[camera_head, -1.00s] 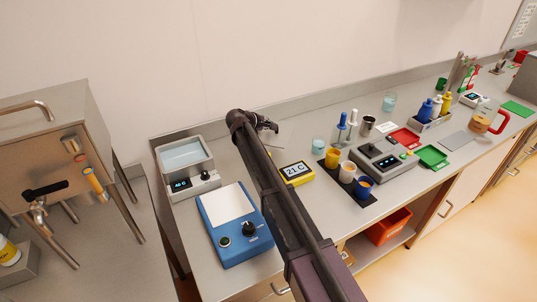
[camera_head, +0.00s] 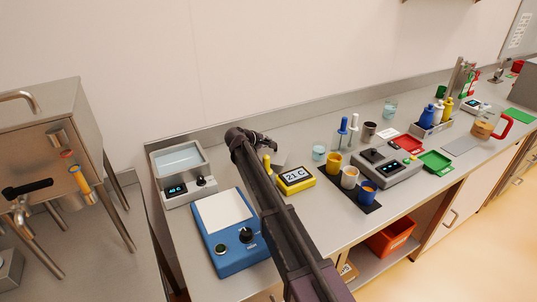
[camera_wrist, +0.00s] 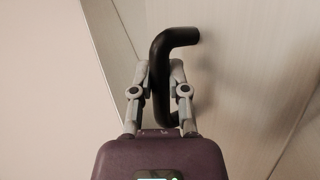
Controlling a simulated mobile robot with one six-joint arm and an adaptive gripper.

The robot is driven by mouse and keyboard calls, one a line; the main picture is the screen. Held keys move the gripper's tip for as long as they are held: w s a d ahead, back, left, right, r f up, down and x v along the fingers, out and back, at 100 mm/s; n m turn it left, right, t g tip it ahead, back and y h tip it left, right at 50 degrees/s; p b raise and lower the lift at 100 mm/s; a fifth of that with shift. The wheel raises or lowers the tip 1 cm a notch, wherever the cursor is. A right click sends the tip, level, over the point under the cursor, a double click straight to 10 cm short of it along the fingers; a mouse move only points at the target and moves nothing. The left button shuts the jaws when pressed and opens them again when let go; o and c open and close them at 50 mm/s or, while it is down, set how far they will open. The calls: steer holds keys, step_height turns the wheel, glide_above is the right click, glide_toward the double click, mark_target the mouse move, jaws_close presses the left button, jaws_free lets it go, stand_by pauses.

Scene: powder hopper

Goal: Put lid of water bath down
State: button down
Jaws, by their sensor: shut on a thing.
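The water bath (camera_head: 182,190) stands at the left end of the bench, with pale blue water showing in its open top and a lit display. My gripper (camera_head: 268,143) is right of the bath, near the back of the bench. It is shut on the black bent handle (camera_wrist: 162,75) of the lid, seen between the fingers in the wrist view. A thin grey edge of the lid (camera_head: 281,157) shows beside the gripper in the head view; my arm hides most of it. I cannot tell whether the lid touches the bench.
A blue hotplate-like device (camera_head: 230,232) stands in front of the bath. A yellow thermometer display (camera_head: 296,180) is just right of my arm. Cups on a black mat (camera_head: 355,193) and a grey instrument (camera_head: 385,168) stand farther right. Bare bench lies behind the thermometer.

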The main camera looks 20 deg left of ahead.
mark_target(268, 149)
steer(key=shift+f, duration=0.15)
steer(key=shift+f+b, duration=1.75)
steer(key=shift+b, duration=0.15)
steer(key=c, duration=0.6)
jaws_free()
steer(key=shift+f, duration=0.1)
steer(key=shift+c, duration=0.2)
steer(key=shift+r, duration=0.2)
steer(key=p+v, duration=0.6)
steer(key=v, duration=0.5)
steer(key=shift+s+a+r, duration=0.2)
steer(key=shift+s, duration=0.15)
